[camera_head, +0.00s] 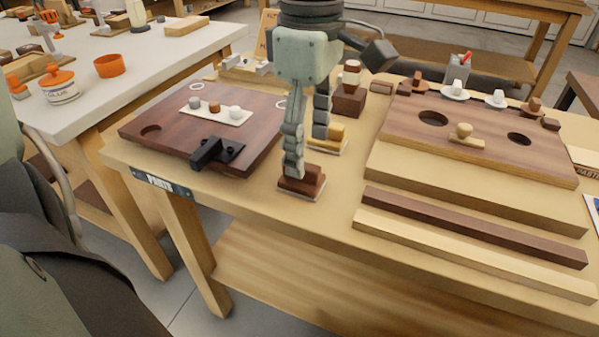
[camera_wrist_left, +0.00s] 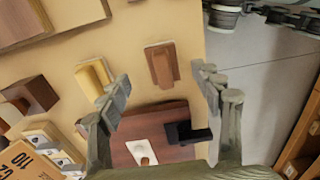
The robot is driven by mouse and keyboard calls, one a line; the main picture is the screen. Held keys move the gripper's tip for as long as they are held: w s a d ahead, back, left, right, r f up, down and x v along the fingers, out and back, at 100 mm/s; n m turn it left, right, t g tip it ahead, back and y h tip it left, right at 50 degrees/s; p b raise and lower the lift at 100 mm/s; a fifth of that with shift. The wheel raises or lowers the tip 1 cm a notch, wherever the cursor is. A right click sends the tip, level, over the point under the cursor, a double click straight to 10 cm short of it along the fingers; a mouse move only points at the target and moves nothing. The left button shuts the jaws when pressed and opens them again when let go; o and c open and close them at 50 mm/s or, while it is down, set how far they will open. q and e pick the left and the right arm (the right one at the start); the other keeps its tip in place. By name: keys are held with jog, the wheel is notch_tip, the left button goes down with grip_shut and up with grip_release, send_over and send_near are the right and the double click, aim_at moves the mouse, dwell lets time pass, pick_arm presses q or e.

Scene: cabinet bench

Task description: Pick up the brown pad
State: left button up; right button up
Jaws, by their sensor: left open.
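The brown pad (camera_head: 302,180) is a small dark brown block on a thin pale base, lying on the bench near its front edge. It also shows in the left wrist view (camera_wrist_left: 162,66), ahead of and between the fingers. My left gripper (camera_head: 307,152) is open and points down over the bench. In the head view its near finger stands in front of the pad and hides part of it; I cannot tell whether they touch. My right gripper is not in view.
A yellow pad (camera_head: 328,138) lies just behind the brown pad. A dark wooden board (camera_head: 165,122) with a black clamp (camera_head: 215,152) is to the left. A brown block (camera_head: 348,100) stands behind. A holed board (camera_head: 545,165) and long strips (camera_head: 470,226) lie to the right.

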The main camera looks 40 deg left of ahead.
pick_arm(q)
jog(key=f, duration=0.5)
jog(key=shift+s+a+f, duration=0.2)
jog(key=shift+s+a, duration=0.05)
jog(key=shift+a, duration=0.05)
jog(key=shift+c, duration=0.3)
jog(key=c, duration=1.2)
